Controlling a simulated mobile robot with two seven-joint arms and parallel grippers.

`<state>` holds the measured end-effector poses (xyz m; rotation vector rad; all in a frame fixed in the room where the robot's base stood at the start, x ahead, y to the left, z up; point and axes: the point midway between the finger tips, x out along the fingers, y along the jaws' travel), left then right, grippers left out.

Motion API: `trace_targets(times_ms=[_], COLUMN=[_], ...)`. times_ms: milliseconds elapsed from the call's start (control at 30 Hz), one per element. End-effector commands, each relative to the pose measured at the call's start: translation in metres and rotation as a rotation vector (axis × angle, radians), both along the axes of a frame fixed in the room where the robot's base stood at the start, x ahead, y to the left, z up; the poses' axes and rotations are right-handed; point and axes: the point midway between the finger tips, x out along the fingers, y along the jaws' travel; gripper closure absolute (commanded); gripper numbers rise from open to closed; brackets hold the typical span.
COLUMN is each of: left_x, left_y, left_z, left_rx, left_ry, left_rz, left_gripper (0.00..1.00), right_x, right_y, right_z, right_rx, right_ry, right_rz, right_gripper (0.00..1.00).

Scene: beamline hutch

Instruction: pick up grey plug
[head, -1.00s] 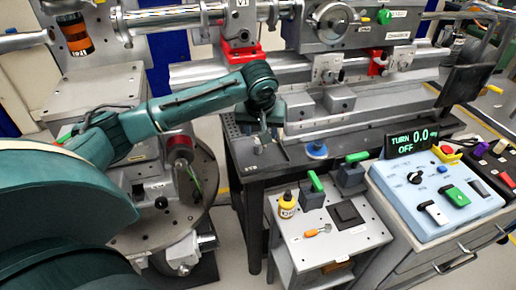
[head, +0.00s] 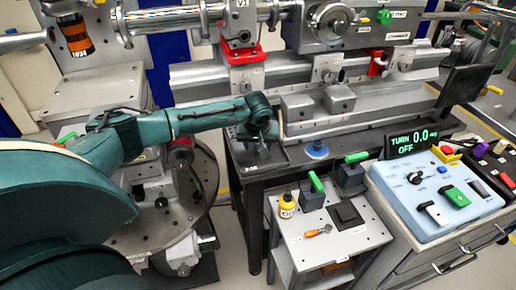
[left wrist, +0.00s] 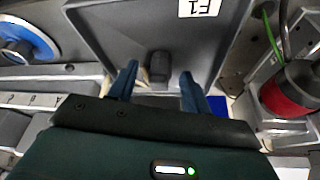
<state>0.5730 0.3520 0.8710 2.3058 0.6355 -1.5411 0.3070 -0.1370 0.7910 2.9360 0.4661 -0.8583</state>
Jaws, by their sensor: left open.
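A small dark grey plug (left wrist: 158,66) stands in a grey tray (left wrist: 110,30) in the left wrist view. My left gripper (head: 260,136) is over the dark tray (head: 285,158) at the left end of the bench in the head view. In the left wrist view its two blue fingers are spread, one on each side of the plug in the picture. The gripper is open and empty. I cannot tell whether the fingers are level with the plug. In the head view the wrist mostly hides the plug. My right gripper is not in view.
A blue round knob (head: 316,150) stands just right of the tray. A red cylinder (left wrist: 292,92) stands beyond the tray's edge.

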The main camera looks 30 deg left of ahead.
Motion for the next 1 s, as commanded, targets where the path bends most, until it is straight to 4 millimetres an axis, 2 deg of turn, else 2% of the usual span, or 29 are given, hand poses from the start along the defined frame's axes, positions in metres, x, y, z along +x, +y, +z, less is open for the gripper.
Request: trace_targets(times_ms=[100,333,933,1000], left_x=[0.0033,0.0038,0.0037,0.0037], left_y=[0.002,0.0023,0.0023,0.0023], left_z=[-0.0099,-0.0113,-0.0111,-0.0111], left_rx=[0.0,0.0,0.0,0.0], left_ry=[0.0,0.0,0.0,0.0], left_rz=[0.0,-0.001,-0.001,-0.001], left_gripper=[0.51,0.51,1.0,1.0], right_x=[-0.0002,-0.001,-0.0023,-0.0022], right_y=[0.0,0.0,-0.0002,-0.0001], right_z=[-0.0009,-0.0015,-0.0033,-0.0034], right_rx=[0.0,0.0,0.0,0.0], right_ry=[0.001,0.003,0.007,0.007], right_rz=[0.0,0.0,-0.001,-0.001], right_gripper=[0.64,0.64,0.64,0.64])
